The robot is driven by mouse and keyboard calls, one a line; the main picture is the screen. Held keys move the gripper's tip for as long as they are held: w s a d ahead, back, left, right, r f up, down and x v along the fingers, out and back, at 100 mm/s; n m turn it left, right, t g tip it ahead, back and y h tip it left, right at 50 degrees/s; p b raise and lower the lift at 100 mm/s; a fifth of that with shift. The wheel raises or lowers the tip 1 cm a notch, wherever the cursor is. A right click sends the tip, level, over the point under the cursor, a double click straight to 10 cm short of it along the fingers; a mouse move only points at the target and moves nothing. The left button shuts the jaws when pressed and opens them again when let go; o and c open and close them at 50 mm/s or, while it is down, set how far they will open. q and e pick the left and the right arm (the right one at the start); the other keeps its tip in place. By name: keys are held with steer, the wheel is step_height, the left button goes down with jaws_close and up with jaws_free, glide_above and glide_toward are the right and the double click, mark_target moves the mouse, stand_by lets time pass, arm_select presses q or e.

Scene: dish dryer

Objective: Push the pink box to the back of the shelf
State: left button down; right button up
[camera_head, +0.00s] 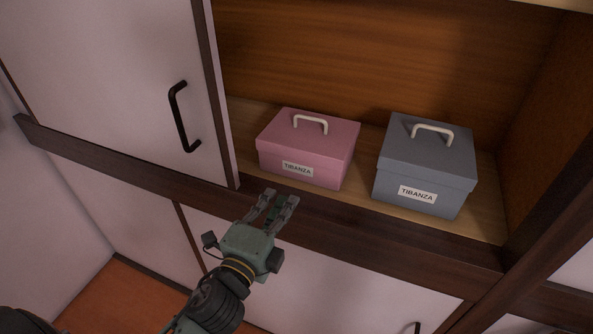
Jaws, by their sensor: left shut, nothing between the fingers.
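The pink box (308,147), with a lid, a white handle and a "TIBANZA" label, stands upright on the wooden shelf (364,180), near the sliding door. A strip of bare shelf shows behind it, before the back panel. My left gripper (281,198) is shut and empty. It is just in front of and below the box's front left part, over the dark shelf edge, and looks apart from the box. My right gripper is not in view.
A grey-blue box (425,165) with the same label stands to the right of the pink box, with a gap between. A white sliding door (115,75) with a black handle (183,118) covers the left side. The dark front ledge (400,235) runs below the shelf.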

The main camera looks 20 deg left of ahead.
mark_target(301, 166)
arm_select(q)
steer(key=w+p, duration=0.2)
steer(key=w, duration=0.8)
steer(key=shift+d, duration=0.15)
steer(key=w, duration=0.5)
steer(key=w+b, duration=0.1)
steer(key=w, duration=0.4)
steer(key=w+b, duration=0.1)
steer(key=w, duration=0.4)
steer(key=shift+w+d, duration=0.2)
steer(key=shift+d, duration=0.1)
